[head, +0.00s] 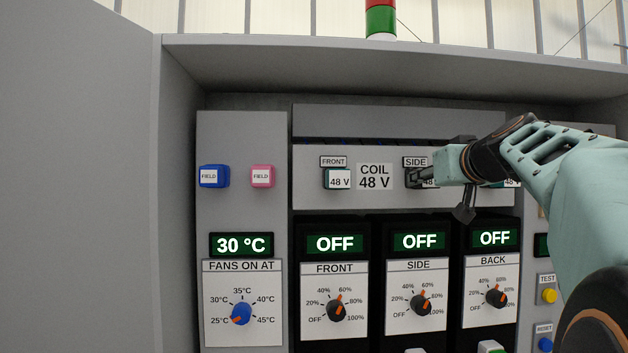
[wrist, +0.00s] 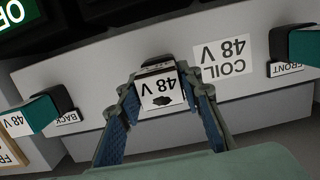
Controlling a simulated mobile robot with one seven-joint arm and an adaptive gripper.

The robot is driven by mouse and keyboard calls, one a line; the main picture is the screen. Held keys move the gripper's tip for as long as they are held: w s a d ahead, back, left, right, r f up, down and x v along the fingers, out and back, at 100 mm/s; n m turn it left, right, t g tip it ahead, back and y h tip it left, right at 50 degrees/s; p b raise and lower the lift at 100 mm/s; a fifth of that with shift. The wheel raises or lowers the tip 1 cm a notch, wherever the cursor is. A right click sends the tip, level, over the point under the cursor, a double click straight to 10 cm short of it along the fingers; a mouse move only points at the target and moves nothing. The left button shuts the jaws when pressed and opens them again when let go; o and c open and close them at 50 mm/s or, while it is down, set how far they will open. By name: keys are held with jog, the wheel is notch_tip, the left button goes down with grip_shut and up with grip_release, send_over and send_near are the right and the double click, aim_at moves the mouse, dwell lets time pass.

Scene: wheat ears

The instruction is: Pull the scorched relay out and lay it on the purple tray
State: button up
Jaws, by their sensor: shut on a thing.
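The scorched relay (wrist: 162,90) has a white 48 V label with a black burn mark, and sits between my fingers in the wrist view. In the head view it is the relay (head: 429,183) under the SIDE plate, partly hidden by my fingers. My gripper (head: 422,178) is shut on it from its two sides; the fingers also show in the wrist view (wrist: 162,100). The relay is at its place on the panel; I cannot tell whether it is still fully seated. The purple tray is not in view.
The FRONT relay (head: 338,180) and the BACK relay (head: 513,183) sit on either side in the same row. A COIL 48 V sign (head: 374,177) is beside the SIDE relay. Dials and OFF displays (head: 335,243) are below. The cabinet door (head: 80,180) stands open at left.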

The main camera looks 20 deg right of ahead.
grip_shut()
jog(key=shift+s, duration=0.2)
jog(key=shift+s+a+b, duration=0.1)
jog(key=shift+s+b, duration=0.25)
jog(key=shift+b, duration=0.05)
dwell(0.3)
jog(key=shift+o, duration=0.9)
grip_release()
grip_shut()
jog(key=shift+s, duration=0.15)
